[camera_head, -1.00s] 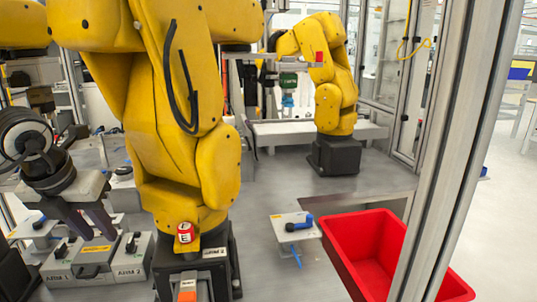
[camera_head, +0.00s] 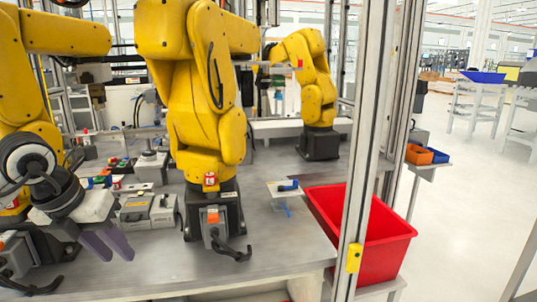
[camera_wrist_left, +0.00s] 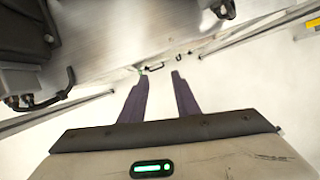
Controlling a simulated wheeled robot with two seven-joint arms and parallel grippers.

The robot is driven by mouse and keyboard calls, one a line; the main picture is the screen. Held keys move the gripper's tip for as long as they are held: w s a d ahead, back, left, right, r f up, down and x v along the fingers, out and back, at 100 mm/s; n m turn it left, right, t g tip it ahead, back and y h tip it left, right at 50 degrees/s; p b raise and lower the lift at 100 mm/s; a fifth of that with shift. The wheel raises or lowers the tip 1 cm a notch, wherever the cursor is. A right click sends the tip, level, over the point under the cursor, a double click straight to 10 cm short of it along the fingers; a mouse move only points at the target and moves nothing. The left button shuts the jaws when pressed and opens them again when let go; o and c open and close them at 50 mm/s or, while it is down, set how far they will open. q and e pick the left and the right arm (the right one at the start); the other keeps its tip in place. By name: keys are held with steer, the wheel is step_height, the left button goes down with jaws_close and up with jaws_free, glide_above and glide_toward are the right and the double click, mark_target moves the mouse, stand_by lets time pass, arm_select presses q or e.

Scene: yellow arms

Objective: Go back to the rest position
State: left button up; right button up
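My left gripper (camera_head: 112,246) shows at the lower left of the head view, with a dark and white wrist and two purple-grey fingers pointing down and right. In the left wrist view its fingers (camera_wrist_left: 160,74) are apart with nothing between them, over a pale, blurred floor. The gripper is in front of the grey worktable (camera_head: 270,250) in the picture; its exact distance from the table edge is hard to tell. My right gripper is in no view.
Yellow robot arms (camera_head: 203,100) stand on the table. A red bin (camera_head: 385,235) sits at its right behind a metal post (camera_head: 362,150). Grey boxes (camera_head: 150,212) lie left of the middle arm. Open floor (camera_head: 470,220) spreads on the right.

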arm_select(q)
steer(key=s+d+f+m+g+h, duration=0.1)
steer(key=s+d+f+h, duration=0.15)
steer(key=d, duration=0.45)
steer(key=s+d+f+g+h, duration=0.1)
steer(key=d+f+h, duration=0.1)
steer(key=d+h, duration=0.35)
steer(key=s+d+f+m+g+h, duration=0.1)
steer(key=s+d+f+h, duration=0.1)
steer(key=d, duration=0.7)
steer(key=s+d+r+n+t+h, duration=0.1)
steer(key=d+r+n+t+h, duration=0.2)
steer(key=d+n+t+h, duration=0.4)
steer(key=a+f+n+t+y, duration=0.4)
steer(key=a+f+n+y, duration=0.3)
steer(key=n, duration=0.4)
steer(key=a+f+n+t+y, duration=0.4)
steer(key=f+n, duration=0.5)
steer(key=n, duration=0.1)
steer(key=s+a+f+n+g+y, duration=0.2)
steer(key=s+f+n+g, duration=0.2)
steer(key=s+f, duration=0.4)
steer(key=s+a+f+n+g+y, duration=0.2)
steer(key=s+f+n+g, duration=0.1)
steer(key=s+f, duration=0.6)
step_height(320, 180, down, 3)
steer(key=shift+s+f+n+g+y, duration=0.1)
steer(key=shift+s+n+g+y, duration=0.1)
steer(key=shift+n+g+y, duration=0.2)
